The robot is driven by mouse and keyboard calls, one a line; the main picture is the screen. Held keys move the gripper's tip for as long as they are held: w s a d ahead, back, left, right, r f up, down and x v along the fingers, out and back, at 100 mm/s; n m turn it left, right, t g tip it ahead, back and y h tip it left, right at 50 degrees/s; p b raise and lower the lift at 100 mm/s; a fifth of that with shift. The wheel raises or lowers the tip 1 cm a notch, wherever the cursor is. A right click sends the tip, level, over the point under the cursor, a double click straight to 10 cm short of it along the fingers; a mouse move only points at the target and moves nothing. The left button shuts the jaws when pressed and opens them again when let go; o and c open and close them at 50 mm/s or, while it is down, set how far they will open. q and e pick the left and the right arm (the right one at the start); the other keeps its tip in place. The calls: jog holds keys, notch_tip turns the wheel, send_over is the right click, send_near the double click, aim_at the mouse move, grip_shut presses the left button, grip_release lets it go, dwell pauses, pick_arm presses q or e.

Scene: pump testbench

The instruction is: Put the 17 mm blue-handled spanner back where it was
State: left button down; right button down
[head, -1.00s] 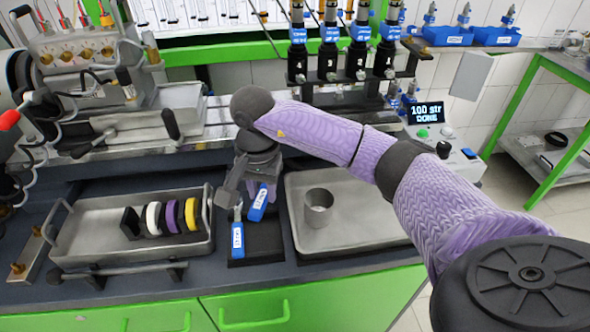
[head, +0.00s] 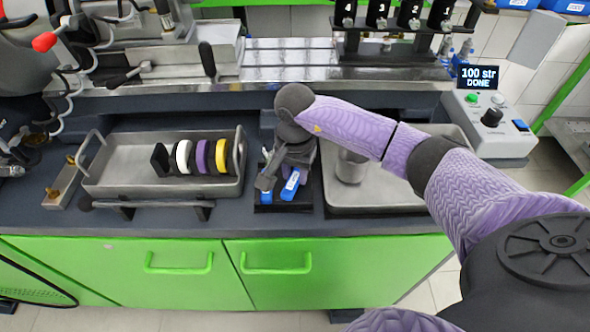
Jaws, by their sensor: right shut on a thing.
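Two blue-handled spanners are at the small black tray (head: 262,209). Their size labels are too small to read, so I cannot tell which is the 17 mm one. My right gripper (head: 295,178) points down over this tray and is shut on the right-hand blue-handled spanner (head: 290,187). Its handle shows below the fingers; the rest is hidden by the gripper. The other blue-handled spanner (head: 266,187) lies to its left, partly covered by my wrist. I cannot tell whether the held spanner touches the tray. My left gripper is not in view.
Left of the black tray is a metal tray (head: 120,179) with black, white, purple and yellow rings. To the right is a shallow metal tray (head: 400,193) with a metal cup (head: 350,168). A control box (head: 492,135) reads "100 str DONE". Green drawers (head: 300,285) are below.

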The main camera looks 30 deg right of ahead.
aim_at(295, 176)
jog(key=c, duration=0.7)
grip_release()
jog(key=shift+c, duration=0.2)
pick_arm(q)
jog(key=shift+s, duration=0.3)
pick_arm(e)
jog(key=o, duration=0.3)
jog(key=shift+o, duration=0.2)
jog(key=shift+r, duration=0.15)
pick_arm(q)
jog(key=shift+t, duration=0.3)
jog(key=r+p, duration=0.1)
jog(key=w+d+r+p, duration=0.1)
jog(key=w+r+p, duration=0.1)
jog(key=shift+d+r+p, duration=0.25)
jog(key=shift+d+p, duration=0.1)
pick_arm(e)
notch_tip(295, 176, up, 13)
jog(key=shift+f, duration=0.2)
